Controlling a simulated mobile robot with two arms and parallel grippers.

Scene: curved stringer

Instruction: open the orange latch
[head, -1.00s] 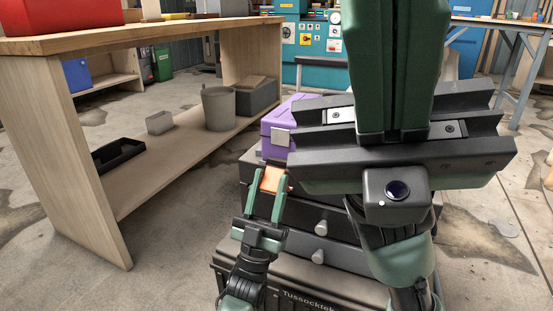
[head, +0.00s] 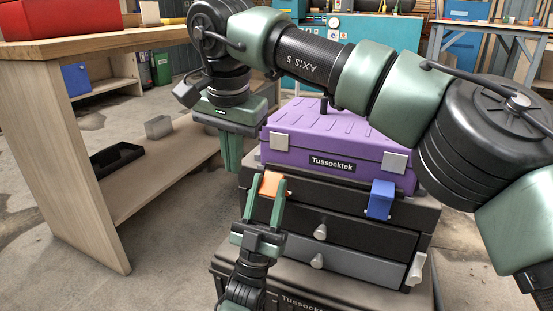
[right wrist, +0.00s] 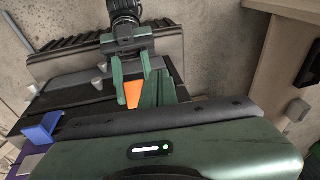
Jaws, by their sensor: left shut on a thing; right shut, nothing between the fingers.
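The orange latch (head: 270,185) is on the front left of the dark toolbox stack (head: 335,225), below the purple case. My left gripper (head: 265,200) reaches up from below, its green fingers on either side of the latch and shut on it. The right wrist view also shows the orange latch (right wrist: 132,94) between the left gripper's fingers (right wrist: 145,85). How far the latch is swung out is hard to tell. My right gripper (head: 231,168) points down with its fingers shut and empty, just above and left of the latch, apart from it.
A purple case (head: 335,140) sits on the stack. A blue latch (head: 380,199) is at the stack's front right, and a pale latch (head: 416,268) lower down. A wooden workbench (head: 80,160) with a black tray (head: 117,157) stands left. My right arm spans above the case.

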